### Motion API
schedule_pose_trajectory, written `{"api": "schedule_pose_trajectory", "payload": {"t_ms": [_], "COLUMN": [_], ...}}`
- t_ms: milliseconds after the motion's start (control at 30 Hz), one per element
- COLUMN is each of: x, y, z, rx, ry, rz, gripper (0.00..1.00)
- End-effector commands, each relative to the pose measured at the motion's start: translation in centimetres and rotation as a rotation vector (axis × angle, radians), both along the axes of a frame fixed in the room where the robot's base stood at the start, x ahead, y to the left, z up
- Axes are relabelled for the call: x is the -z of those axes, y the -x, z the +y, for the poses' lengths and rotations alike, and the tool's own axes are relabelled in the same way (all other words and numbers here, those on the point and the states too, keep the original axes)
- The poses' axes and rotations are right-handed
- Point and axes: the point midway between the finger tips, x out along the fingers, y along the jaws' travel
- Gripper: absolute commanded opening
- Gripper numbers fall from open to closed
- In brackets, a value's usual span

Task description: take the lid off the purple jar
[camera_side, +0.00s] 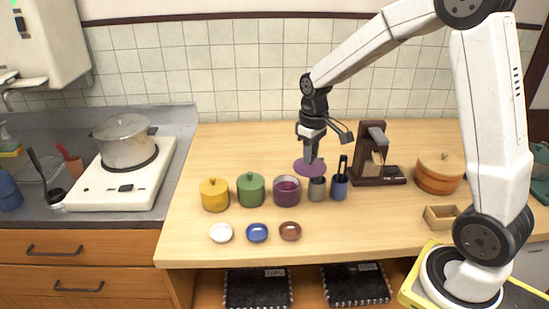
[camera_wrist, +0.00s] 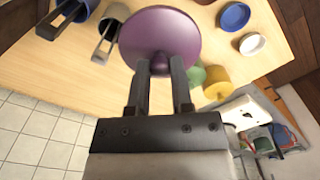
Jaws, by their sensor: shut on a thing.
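The purple jar (camera_side: 287,195) stands on the wooden counter with its top open and its dark inside showing. Its purple lid (camera_side: 309,168) is held in the air, above and to the right of the jar, clear of it. My gripper (camera_side: 311,156) is shut on the lid's knob. In the wrist view the lid (camera_wrist: 160,30) is seen from its knob side, with the two fingers of my gripper (camera_wrist: 160,68) on either side of the knob. The lid hides the jar in the wrist view.
Yellow (camera_side: 215,194) and green (camera_side: 251,189) lidded jars stand left of the purple jar. White (camera_side: 220,232), blue (camera_side: 257,232) and brown (camera_side: 290,231) dishes lie in front. Grey (camera_side: 317,190) and blue (camera_side: 339,188) cups stand right. The counter's front right is partly clear.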

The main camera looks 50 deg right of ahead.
Motion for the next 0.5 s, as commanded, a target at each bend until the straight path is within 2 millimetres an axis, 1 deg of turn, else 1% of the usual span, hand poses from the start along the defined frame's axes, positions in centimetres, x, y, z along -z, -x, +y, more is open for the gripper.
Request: {"api": "schedule_pose_trajectory", "payload": {"t_ms": [33,200,300,500], "x": [-0.4,-1.3,-1.7,-2.1], "y": [0.8,2.7,3.6,4.6], "z": [0.1,0.5,0.7,0.9], "rx": [0.0,0.001,0.001,0.001], "ry": [0.0,0.001,0.001,0.0], "rz": [-0.002,-0.002,-0.002,-0.001], "gripper": [0.0,0.0,0.0,0.0]}}
